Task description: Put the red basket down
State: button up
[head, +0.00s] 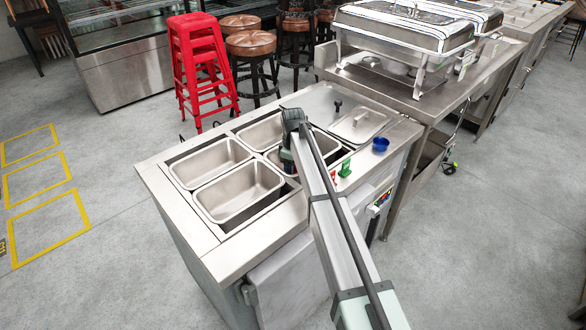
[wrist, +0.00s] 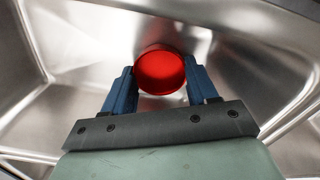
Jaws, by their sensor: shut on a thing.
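The red basket (wrist: 160,71) shows in the wrist view as a small, round, glossy red piece with a raised rim. My gripper (wrist: 158,78) is shut on it, with one blue finger at each side. Shiny steel pan walls surround both, and a red reflection shows on the steel behind. I cannot tell whether the basket touches the pan floor. In the head view, my gripper's end is over the pans of the steel counter (head: 230,258), and my arm hides the fingertips and the basket.
Open steel pans (head: 240,190) fill the counter's left part. A lidded pan (head: 358,124), a blue bowl (head: 380,144) and small green (head: 345,168) and red pieces lie right of my arm. Red stools (head: 200,62) stand behind. Chafing dishes (head: 405,28) stand on the right-hand table.

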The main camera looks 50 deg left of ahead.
jog(key=shift+f, duration=0.1)
jog(key=o, duration=1)
notch_tip(320, 180, up, 12)
jog(key=shift+r, duration=0.15)
dwell(0.4)
